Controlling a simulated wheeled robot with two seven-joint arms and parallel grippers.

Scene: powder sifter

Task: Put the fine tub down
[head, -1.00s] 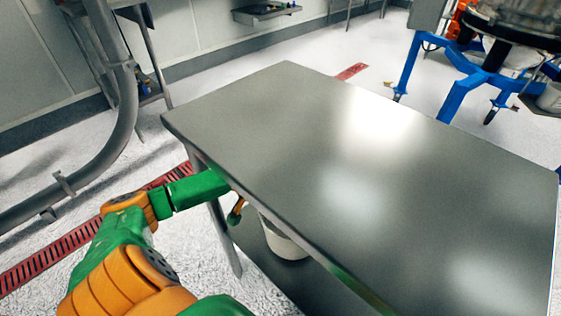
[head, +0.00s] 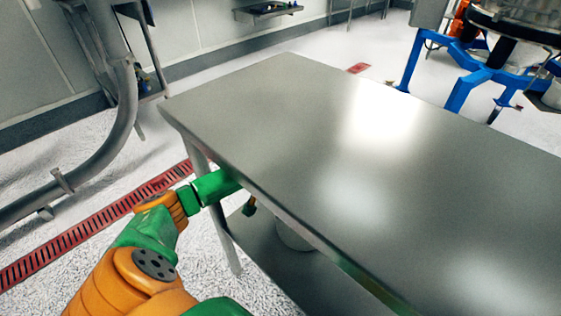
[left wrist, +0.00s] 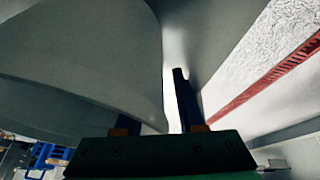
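The pale tub (head: 292,236) is under the table's front edge, upright on or just above the lower shelf; its top is hidden by the tabletop. In the left wrist view the tub (left wrist: 75,60) fills the left side, very close. My left arm reaches in under the table edge, and its gripper (left wrist: 157,112) is beside the tub. One dark finger stands clear at the right, with a bright gap between it and the tub wall. The other finger is mostly hidden by the tub. The fingers are wide apart. My right gripper is not in view.
The steel tabletop (head: 300,150) is bare. Its lower shelf (head: 315,285) shows below the front edge. A table leg (head: 222,225) stands close to my left arm. A blue-framed machine (head: 470,75) is at the back right. A red floor grating (head: 90,235) runs at the left.

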